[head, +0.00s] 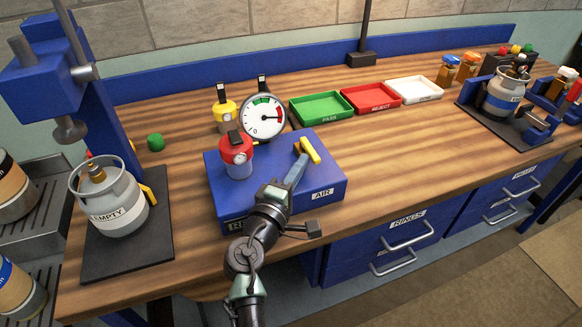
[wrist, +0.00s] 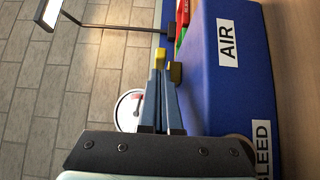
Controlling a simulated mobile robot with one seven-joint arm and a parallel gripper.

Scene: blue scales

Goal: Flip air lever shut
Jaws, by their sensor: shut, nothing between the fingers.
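The blue box (head: 260,152) on the bench carries an AIR label (head: 322,194) on its front; the label also shows in the wrist view (wrist: 227,42). The yellow air lever (head: 311,151) sits on the box top above that label. In the wrist view yellow parts (wrist: 175,72) show beside and beyond my fingertips. My gripper (head: 299,163) is shut and empty, its fingers reaching over the box top to the lever. It also shows in the wrist view (wrist: 159,76). The fingertips are close to the lever; I cannot tell whether they touch it. They partly hide it.
A red-capped regulator (head: 237,152) stands on the box, left of my gripper. A round gauge (head: 263,117) and a yellow-capped unit (head: 226,110) are behind. Green (head: 322,107), red (head: 371,97) and white trays (head: 414,89) lie farther back. An EMPTY canister (head: 110,205) stands left.

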